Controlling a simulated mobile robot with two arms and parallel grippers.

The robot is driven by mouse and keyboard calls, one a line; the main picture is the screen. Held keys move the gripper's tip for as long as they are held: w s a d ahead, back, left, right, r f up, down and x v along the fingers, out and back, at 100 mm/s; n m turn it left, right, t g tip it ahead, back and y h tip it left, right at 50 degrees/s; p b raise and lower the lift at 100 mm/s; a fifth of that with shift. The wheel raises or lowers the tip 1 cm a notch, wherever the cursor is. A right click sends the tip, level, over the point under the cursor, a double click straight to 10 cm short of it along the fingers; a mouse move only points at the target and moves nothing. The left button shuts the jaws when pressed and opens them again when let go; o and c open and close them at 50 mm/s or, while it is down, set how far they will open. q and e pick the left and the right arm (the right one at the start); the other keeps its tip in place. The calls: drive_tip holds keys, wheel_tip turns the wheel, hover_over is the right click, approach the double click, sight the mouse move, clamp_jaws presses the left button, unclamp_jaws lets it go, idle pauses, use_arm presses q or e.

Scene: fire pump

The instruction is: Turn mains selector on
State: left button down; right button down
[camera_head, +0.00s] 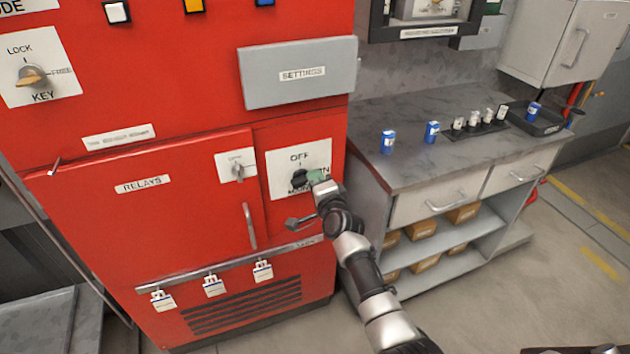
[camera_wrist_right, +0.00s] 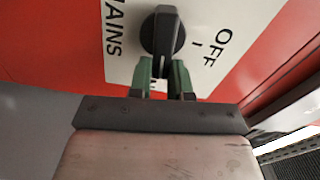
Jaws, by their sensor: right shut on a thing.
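The mains selector is a black rotary knob (camera_head: 299,178) on a white plate (camera_head: 285,160) on the right side of the red cabinet. The plate reads OFF at its top, with ON at the right partly covered by my gripper. My right gripper (camera_head: 316,177) reaches it from the right. In the right wrist view, the green fingers of this gripper (camera_wrist_right: 162,78) are shut on the near end of the knob (camera_wrist_right: 163,32). There the knob stands upright in the picture, between MAINS at left and OFF at right. My left gripper is out of view.
A smaller OFF switch (camera_head: 238,171) sits left of the plate, on the RELAYS door (camera_head: 150,205) with its handle (camera_head: 249,226). A grey SETTINGS box (camera_head: 299,72) juts out above. A workbench (camera_head: 400,165) with blue cans stands at the right.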

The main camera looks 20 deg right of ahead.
drive_tip(key=shift+f+m, duration=0.25)
drive_tip(key=shift+m, duration=0.55)
drive_tip(key=c, duration=1.1)
unclamp_jaws()
drive_tip(key=shift+o, duration=0.2)
drive_tip(key=s+p, duration=0.1)
drive_tip(key=s, duration=1)
drive_tip(key=shift+d, duration=0.2)
drive_tip(key=shift+w, duration=0.1)
